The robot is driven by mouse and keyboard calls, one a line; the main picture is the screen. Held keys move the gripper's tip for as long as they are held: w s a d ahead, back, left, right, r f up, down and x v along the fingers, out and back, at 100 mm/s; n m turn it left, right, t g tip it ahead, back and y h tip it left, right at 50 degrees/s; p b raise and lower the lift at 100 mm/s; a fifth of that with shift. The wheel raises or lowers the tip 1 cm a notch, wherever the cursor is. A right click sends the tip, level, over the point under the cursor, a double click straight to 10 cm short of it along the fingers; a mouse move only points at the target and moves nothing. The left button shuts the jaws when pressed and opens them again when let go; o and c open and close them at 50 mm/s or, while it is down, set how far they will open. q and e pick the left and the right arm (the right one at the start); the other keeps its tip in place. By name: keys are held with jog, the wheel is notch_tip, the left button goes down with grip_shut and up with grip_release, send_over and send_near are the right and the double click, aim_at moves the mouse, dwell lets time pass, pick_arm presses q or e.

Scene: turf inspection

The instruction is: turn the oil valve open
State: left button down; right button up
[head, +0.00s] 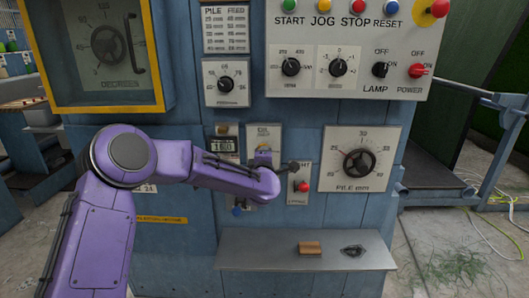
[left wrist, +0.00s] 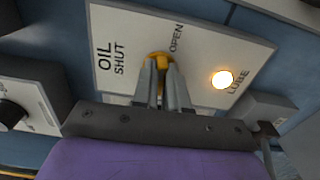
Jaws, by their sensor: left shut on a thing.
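The oil valve is a small yellow handle (left wrist: 158,56) on a pale plate (left wrist: 115,30) marked OIL, SHUT, OPEN and LUBE. In the left wrist view my left gripper (left wrist: 161,72) has its two grey fingers closed on the handle, covering much of it. The handle's exact angle between SHUT and OPEN is hard to tell. A round lamp (left wrist: 222,79) by the word LUBE glows warm white. My right gripper is not in view.
A red-button switch plate (head: 302,184) stands right of my wrist, close to it. The PILE dial (head: 360,160) is farther right. A ledge (head: 235,252) below holds a brown block (head: 309,248) and a dark small object (head: 352,250). A yellow-framed window (head: 100,55) is at upper left.

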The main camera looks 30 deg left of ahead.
pick_arm(q)
jog(key=shift+m, duration=0.3)
jog(key=c, duration=1.2)
grip_release()
jog(key=shift+o, duration=0.2)
jog(key=b+v, duration=0.1)
jog(key=v, duration=0.9)
jog(key=shift+s, duration=0.25)
jog(key=shift+d, duration=0.15)
